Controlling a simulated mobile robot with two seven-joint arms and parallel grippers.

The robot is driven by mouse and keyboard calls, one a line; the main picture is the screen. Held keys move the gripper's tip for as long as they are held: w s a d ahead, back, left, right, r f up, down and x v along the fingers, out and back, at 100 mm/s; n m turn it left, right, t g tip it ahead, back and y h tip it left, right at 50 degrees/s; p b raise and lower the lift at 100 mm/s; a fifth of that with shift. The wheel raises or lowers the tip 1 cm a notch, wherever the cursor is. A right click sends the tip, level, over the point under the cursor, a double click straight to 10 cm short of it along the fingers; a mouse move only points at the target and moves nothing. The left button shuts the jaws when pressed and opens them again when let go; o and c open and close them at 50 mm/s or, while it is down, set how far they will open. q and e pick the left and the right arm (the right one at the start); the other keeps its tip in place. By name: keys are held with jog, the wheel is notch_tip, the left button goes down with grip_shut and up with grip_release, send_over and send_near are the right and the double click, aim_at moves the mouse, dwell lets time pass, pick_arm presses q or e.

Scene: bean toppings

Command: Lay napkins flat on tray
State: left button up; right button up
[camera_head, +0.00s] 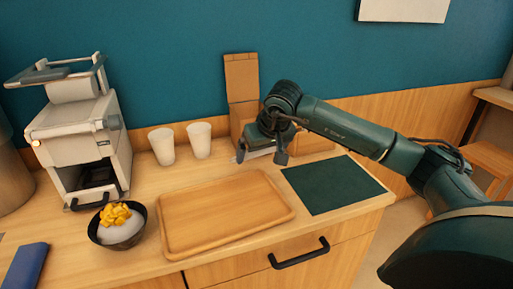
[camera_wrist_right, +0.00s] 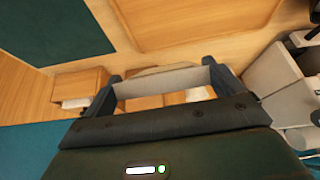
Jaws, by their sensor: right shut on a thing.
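The wooden tray (camera_head: 225,212) lies empty on the counter in the middle of the head view. Part of it shows at the top of the right wrist view (camera_wrist_right: 195,22). My right gripper (camera_head: 260,158) is above the counter behind the tray, in front of the cardboard boxes. It is shut on a pale, flat napkin (camera_wrist_right: 160,82), which spans between the two fingers in the right wrist view. In the head view the arm and fingers hide most of the napkin. My left gripper is in neither view.
An open-lidded cardboard box (camera_head: 242,80) stands against the wall, with a lower box (camera_head: 312,143) beside it. A dark green mat (camera_head: 335,184) lies right of the tray. Two white cups (camera_head: 161,145), a topped bowl (camera_head: 120,236) and a white machine (camera_head: 80,140) stand to the left.

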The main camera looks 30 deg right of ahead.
jog(key=shift+f, duration=0.1)
jog(key=shift+s+f+b, duration=0.1)
jog(key=shift+f+b, duration=0.35)
jog(key=shift+b, duration=0.05)
pick_arm(q)
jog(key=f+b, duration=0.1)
jog(key=b, duration=0.1)
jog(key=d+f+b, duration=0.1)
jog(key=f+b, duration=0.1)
jog(key=b, duration=0.1)
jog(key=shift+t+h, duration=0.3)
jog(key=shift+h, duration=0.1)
pick_arm(e)
notch_tip(320, 180, down, 7)
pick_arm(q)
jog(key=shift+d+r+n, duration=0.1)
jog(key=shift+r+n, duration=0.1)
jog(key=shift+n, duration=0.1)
pick_arm(e)
jog(key=o, duration=0.8)
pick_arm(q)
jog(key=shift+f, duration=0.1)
pick_arm(e)
jog(key=shift+o, duration=0.2)
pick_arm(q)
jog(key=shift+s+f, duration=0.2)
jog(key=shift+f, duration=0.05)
